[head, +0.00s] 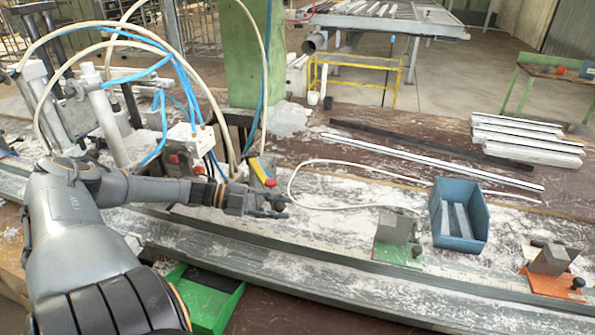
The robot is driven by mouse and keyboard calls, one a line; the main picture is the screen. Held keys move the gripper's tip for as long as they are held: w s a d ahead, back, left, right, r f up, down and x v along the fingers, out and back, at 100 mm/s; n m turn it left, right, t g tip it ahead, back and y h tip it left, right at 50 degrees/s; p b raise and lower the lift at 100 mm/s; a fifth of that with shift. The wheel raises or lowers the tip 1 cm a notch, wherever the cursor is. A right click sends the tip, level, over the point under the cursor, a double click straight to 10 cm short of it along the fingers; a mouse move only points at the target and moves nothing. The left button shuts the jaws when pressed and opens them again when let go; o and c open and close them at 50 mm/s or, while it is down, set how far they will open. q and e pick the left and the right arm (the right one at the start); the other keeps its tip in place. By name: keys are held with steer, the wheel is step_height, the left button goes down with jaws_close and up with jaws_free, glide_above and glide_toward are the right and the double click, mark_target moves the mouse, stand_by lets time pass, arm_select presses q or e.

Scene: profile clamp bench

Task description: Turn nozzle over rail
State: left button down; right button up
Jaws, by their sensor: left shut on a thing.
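My left gripper (275,205) reaches in from the left over the powder-dusted bench and is shut. The long grey rail (330,268) runs along the front of the bench, below and in front of the gripper. My right gripper is out of view.
A green clamp block (398,250) and an orange one (548,283) stand at the rail. A blue bin (472,194) holds light bars. White hose (345,207) curves across the bench. A green post (243,60) rises behind. A green tray (205,298) is below the rail.

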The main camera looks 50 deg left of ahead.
arm_select(q)
steer(key=s+a+m+g+h+b, duration=0.3)
steer(key=s+a+m+g+b, duration=0.1)
steer(key=s, duration=0.3)
steer(key=shift+s, duration=0.15)
steer(key=c, duration=1.1)
jaws_free()
steer(key=shift+o, duration=0.2)
